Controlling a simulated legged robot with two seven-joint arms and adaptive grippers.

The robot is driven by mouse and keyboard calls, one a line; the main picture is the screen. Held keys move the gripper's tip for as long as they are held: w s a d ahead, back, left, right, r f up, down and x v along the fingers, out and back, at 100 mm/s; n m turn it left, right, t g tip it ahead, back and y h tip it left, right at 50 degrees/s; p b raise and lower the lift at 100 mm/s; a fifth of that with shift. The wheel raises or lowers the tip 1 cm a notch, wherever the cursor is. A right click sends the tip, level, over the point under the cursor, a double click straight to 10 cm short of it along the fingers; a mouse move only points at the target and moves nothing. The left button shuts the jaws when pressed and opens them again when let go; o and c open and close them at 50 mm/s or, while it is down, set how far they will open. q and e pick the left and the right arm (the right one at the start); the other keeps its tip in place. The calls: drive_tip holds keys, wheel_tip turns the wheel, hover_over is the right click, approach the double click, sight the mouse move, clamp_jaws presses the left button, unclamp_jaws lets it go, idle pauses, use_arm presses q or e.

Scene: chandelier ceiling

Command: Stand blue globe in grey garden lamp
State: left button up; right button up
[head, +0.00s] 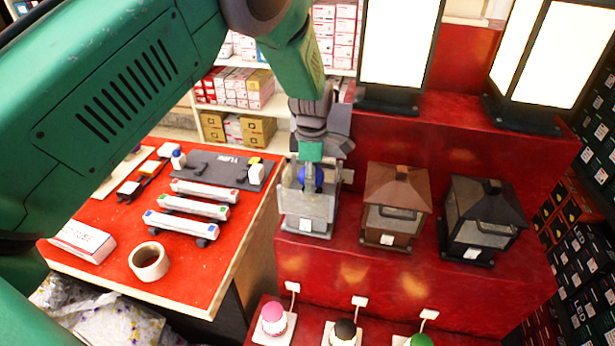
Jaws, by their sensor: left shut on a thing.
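The grey garden lamp (306,222) stands upright on the red display step, leftmost of three lamps. My left gripper (312,162) points down at the top of this lamp and is shut on the blue globe (319,178). The globe shows as a small blue patch just under the gripper, within the outline of the lamp's upper frame. The gripper hides most of the globe. I cannot tell whether the globe touches the lamp's base. My right gripper is not in view.
A brown lamp (394,212) and a black lamp (481,222) stand to the right. Pink (273,317), black (345,331) and green (420,340) globes sit on the lower step. A red table (190,280) at left bears a tape roll (149,262) and several lamp bars.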

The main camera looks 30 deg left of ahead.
use_arm(q)
drive_tip(key=shift+d+r, duration=0.25)
drive_tip(key=shift+d, duration=0.5)
drive_tip(key=shift+a+p, duration=0.3)
drive_tip(key=shift+a, duration=0.1)
drive_tip(key=shift+a+f, duration=0.15)
drive_tip(key=shift+a, duration=0.05)
drive_tip(key=shift+d+r, duration=0.2)
drive_tip(key=shift+d, duration=0.6)
drive_tip(key=shift+a+f, duration=0.2)
drive_tip(key=shift+a, duration=0.4)
drive_tip(key=shift+a+f, duration=0.2)
drive_tip(key=shift+a, duration=0.4)
drive_tip(key=shift+d, duration=0.4)
drive_tip(key=shift+a+f, duration=0.1)
drive_tip(key=shift+a, duration=0.4)
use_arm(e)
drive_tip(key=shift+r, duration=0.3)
use_arm(q)
drive_tip(key=shift+d+f, duration=0.3)
drive_tip(key=shift+d, duration=0.05)
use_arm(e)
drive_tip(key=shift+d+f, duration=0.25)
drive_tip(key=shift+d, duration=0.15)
